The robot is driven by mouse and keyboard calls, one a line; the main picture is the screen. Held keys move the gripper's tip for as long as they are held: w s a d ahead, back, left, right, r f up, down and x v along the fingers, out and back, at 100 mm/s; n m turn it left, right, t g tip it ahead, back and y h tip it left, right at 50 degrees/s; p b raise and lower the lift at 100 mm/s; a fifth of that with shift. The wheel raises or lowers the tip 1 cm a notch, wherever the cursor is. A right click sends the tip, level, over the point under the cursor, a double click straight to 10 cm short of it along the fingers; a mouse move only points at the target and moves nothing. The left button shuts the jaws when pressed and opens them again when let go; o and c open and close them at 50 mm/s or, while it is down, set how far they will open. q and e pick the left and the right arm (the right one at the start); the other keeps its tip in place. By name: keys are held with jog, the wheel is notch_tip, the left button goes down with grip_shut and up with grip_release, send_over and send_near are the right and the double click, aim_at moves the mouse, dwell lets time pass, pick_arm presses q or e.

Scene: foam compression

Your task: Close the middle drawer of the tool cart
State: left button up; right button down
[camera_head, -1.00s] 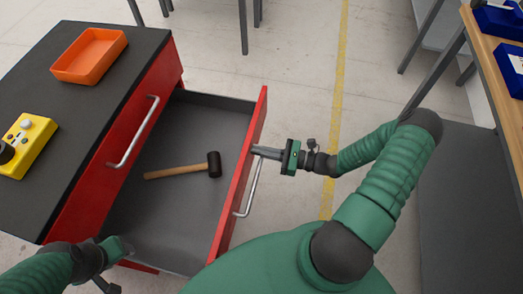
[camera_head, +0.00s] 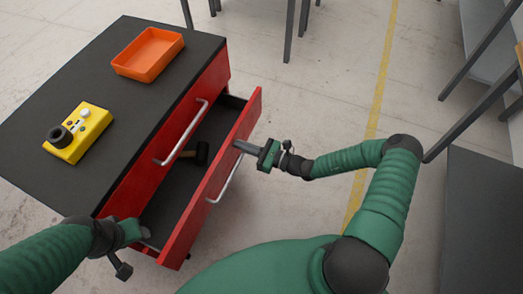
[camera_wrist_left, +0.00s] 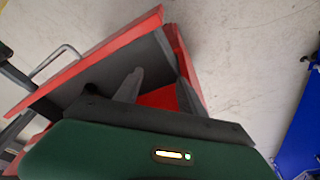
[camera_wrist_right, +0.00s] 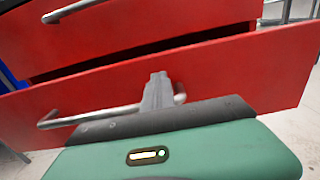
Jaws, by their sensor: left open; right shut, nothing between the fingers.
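The tool cart (camera_head: 165,85) is red with a dark top. Its open drawer (camera_head: 205,200) sits below a shut drawer with a silver handle (camera_head: 180,135). The open drawer sticks out part of the way, and a dark-headed hammer (camera_head: 202,152) lies inside, partly hidden. My right gripper (camera_head: 240,147) is shut and empty, its fingertips at the drawer's red front just above the handle; it also shows in the right wrist view (camera_wrist_right: 158,82). My left gripper (camera_wrist_left: 155,88) is open and empty beside the drawer's near end. Its fingers are mostly hidden in the head view.
An orange tray (camera_head: 148,54) and a yellow box with knobs (camera_head: 78,132) rest on the cart top. A dark surface (camera_head: 485,225) stands at the right. Clear floor with a yellow line lies between it and the cart.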

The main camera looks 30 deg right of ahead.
jog(key=x, duration=1.3)
jog(key=shift+a+r, duration=0.15)
jog(key=shift+r, duration=0.05)
